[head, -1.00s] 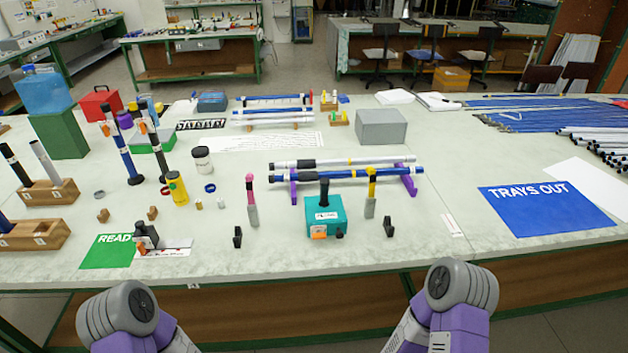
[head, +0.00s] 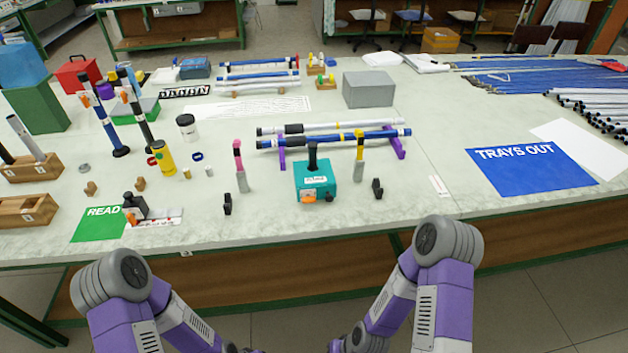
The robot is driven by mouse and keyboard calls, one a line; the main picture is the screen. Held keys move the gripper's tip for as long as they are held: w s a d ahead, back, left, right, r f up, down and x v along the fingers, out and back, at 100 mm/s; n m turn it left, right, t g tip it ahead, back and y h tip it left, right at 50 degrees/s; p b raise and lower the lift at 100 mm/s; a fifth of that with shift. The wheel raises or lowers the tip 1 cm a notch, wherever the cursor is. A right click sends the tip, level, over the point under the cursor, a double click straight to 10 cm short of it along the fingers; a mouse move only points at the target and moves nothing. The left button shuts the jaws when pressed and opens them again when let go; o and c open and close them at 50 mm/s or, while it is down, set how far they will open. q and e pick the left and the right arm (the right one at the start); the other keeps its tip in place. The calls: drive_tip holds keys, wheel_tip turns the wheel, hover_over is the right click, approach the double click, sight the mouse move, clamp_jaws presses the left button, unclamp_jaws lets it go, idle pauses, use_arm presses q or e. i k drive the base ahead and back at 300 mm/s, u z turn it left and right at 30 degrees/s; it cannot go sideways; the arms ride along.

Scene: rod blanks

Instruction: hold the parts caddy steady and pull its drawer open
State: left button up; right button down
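The parts caddy seems to be the teal box (head: 322,176) near the front edge of the table, with a dark upright post on top and a white label. An orange piece (head: 308,196) and a small dark knob (head: 329,198) show at its front. I cannot make out the drawer's outline; it looks shut. My two purple and grey arms hang below the table's front edge, apart from the caddy. Both grippers are out of the picture.
A pink-topped tool (head: 240,165) and a yellow-topped tool (head: 359,157) flank the caddy. Small black brackets (head: 227,204) (head: 377,188) stand nearby. Blue and white rods (head: 340,142) lie behind on purple supports. A blue mat (head: 530,167) lies right. The table is clear before the caddy.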

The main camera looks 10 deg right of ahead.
sight(328, 192)
drive_tip(key=u, duration=0.45)
drive_tip(key=k, duration=0.55)
drive_tip(key=u, duration=0.7)
drive_tip(key=i, duration=0.65)
drive_tip(key=z, duration=1.05)
drive_tip(key=i, duration=0.65)
drive_tip(key=z, duration=0.7)
